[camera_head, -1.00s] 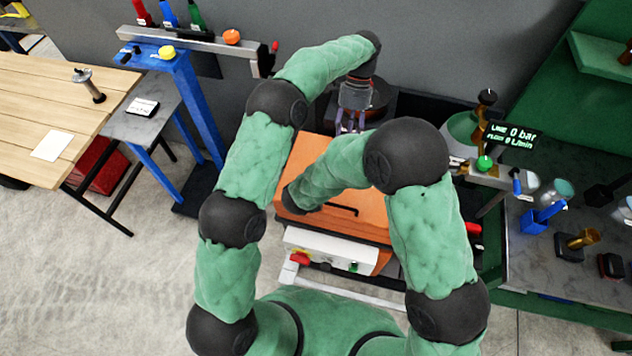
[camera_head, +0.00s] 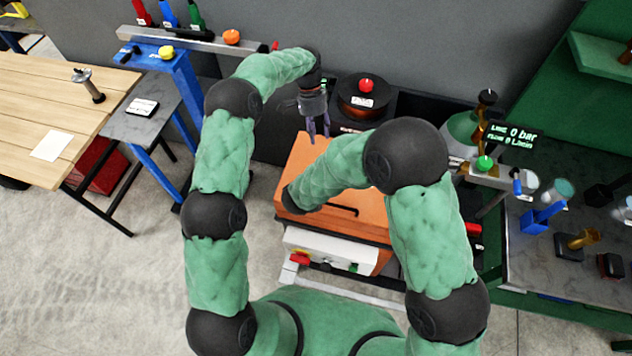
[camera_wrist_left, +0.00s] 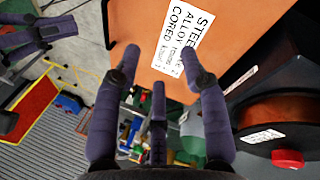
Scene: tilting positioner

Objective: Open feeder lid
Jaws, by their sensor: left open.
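The feeder is an orange box with its lid (camera_head: 372,203) down and a black handle (camera_head: 343,210) on top. Its front has a white panel (camera_head: 325,250) with a red switch and a green knob. My left gripper (camera_head: 318,132) is open and empty at the feeder's back left edge. In the left wrist view, my left gripper's fingers (camera_wrist_left: 160,68) are spread just short of the orange surface (camera_wrist_left: 238,30) with its white steel alloy label (camera_wrist_left: 182,38). My right forearm covers part of the lid. Purple-grey fingers (camera_wrist_left: 38,36), apparently my right gripper, show at the wrist view's upper left.
A dark copper-coloured spool with a red knob (camera_head: 366,86) stands behind the feeder; it also shows in the wrist view (camera_wrist_left: 275,115). A green bench (camera_head: 540,285) with fittings is on the right. A blue stand (camera_head: 197,110) and wooden table (camera_head: 50,105) are on the left.

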